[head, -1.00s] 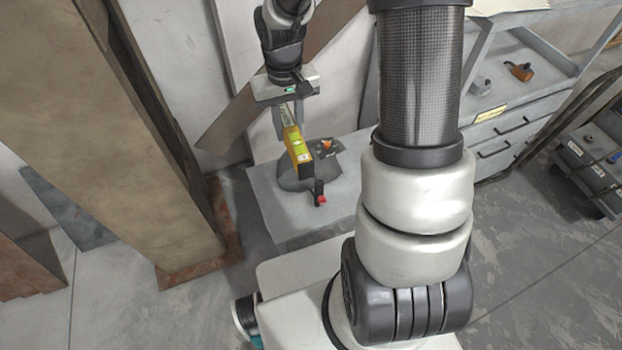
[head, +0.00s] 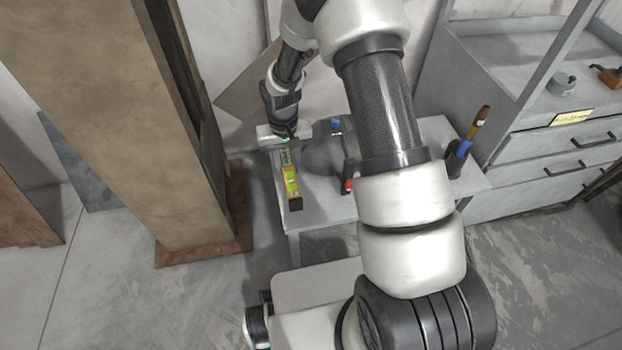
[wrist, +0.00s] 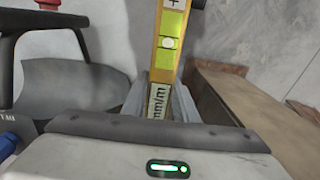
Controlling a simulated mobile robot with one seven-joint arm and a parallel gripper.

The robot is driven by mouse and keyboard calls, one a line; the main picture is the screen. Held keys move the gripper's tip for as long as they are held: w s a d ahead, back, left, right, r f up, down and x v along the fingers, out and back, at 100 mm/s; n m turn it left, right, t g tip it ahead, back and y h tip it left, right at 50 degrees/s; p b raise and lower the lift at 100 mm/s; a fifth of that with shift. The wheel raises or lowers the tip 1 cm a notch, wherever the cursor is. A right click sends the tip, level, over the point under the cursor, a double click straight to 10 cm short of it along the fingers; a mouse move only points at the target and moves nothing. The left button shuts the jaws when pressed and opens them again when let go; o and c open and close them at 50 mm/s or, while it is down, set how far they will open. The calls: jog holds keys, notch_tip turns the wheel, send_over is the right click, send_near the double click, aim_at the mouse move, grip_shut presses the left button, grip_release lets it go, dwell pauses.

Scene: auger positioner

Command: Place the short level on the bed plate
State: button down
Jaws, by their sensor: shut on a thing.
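The short level (head: 291,183) is a yellow bar with green-yellow vial windows. My gripper (head: 284,150) is shut on its far end, and its dark near end points toward the head camera. In the wrist view the level (wrist: 168,50) stands out from between the fingers. A grey flat-topped bench (head: 323,206), perhaps the bed plate, lies under and beside the level at its left side. I cannot tell whether the level touches it. A dark grey rounded machine part (head: 324,157) sits on the bench right of the level, partly hidden by my arm.
A red-topped clamp or knob (head: 348,186) stands near the bench's front edge. A blue and brown handled tool (head: 463,150) stands at its right end. A tall brown steel beam (head: 185,130) rises close on the left. A grey drawer cabinet (head: 545,150) is at right.

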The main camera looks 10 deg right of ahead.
jog(key=shift+f+b, duration=0.7)
jog(key=shift+f, duration=2.65)
jog(key=shift+f, duration=0.1)
jog(key=shift+f, duration=0.15)
jog(key=c, duration=1.4)
grip_release()
